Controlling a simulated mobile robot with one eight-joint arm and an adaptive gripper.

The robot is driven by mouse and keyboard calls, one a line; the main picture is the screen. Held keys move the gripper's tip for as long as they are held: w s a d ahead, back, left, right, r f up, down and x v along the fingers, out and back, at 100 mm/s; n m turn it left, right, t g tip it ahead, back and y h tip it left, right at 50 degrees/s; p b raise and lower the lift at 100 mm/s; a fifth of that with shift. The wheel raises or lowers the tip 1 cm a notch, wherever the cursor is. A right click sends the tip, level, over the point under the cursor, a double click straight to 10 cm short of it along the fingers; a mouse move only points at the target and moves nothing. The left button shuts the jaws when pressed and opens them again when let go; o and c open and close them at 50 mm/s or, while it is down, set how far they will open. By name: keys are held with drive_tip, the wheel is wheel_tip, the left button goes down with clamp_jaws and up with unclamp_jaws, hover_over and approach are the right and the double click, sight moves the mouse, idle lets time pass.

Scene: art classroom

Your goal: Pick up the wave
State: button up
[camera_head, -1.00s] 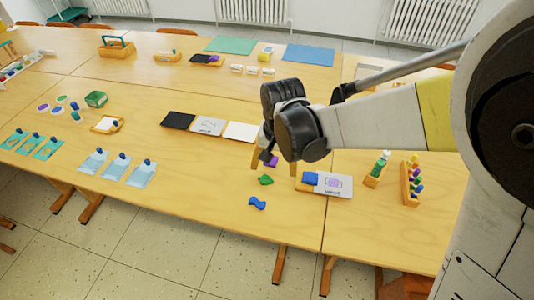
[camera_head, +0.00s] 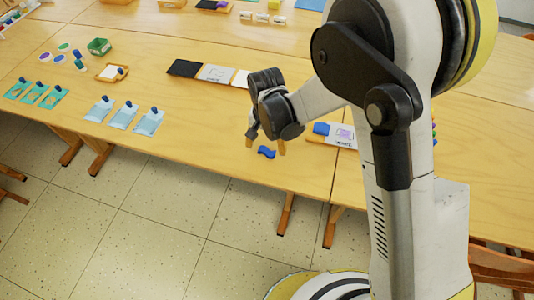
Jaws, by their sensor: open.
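The wave is a small blue wavy piece (camera_head: 266,152) lying flat on the wooden table (camera_head: 200,120) near its front edge, in the head view. I cannot tell how high the fingertips are above the table. The gripper is open and empty. The green and purple pieces that lay near the wave are hidden behind my gripper.
A board with a blue block (camera_head: 321,129) lies just right of my gripper, partly behind my arm. Black (camera_head: 187,68), grey (camera_head: 216,74) and white squares lie behind. Blue-handled cards (camera_head: 125,115) lie to the left. The table's front edge is close to the wave.

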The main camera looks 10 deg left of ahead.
sight(267, 152)
wheel_tip(267, 152, down, 3)
drive_tip(key=shift+f+b, duration=0.15)
drive_tip(key=shift+b, duration=0.35)
drive_tip(key=shift+c, duration=0.2)
drive_tip(key=c, duration=0.8)
